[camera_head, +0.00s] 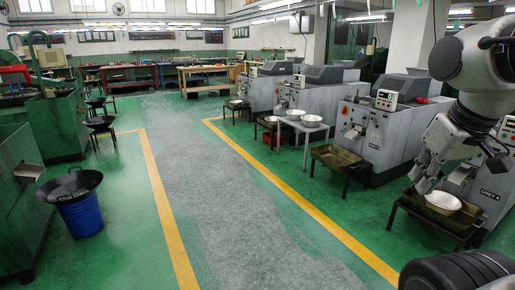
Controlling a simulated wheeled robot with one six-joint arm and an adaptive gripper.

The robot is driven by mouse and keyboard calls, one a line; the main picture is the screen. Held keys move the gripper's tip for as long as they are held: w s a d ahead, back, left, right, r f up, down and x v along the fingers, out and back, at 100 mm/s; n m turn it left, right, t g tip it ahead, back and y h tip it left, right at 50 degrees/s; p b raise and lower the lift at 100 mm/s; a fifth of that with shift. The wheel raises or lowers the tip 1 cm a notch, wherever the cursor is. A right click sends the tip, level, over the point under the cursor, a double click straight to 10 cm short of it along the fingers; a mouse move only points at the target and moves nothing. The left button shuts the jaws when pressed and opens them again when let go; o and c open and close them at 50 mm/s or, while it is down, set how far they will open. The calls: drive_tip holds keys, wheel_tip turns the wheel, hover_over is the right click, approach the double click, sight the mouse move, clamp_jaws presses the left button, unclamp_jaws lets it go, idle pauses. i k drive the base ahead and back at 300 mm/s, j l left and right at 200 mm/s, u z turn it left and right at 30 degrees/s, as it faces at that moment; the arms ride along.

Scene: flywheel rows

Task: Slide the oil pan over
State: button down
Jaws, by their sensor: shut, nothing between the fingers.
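My gripper (426,184) is at the right, pointing down, shut and empty. Its tips are beside a pale shallow pan (443,201), on the pan's left; I cannot tell whether they touch it. The pan sits on a dark tray stand (434,222) in front of a grey machine. The pan looks upright and its inside is pale. I cannot tell for sure whether the pale pan or the tray is the oil pan. My arm covers part of the machine behind.
Similar grey machines (368,125) line the right. Another tray stand (336,155) and a small table (300,128) with pale bowls stand farther back. A blue bin (80,217) under a black pan (70,186) is at left. The grey aisle (205,190) between yellow lines is clear.

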sight(340, 160)
drive_tip(key=i, duration=2.5)
drive_tip(key=i+z, duration=0.15)
drive_tip(key=i, duration=0.4)
drive_tip(key=i+j+z, duration=0.15)
drive_tip(key=i, duration=0.4)
drive_tip(key=i+j+z, duration=0.1)
drive_tip(key=i, duration=0.45)
drive_tip(key=i+j+z, duration=0.65)
drive_tip(key=i, duration=0.2)
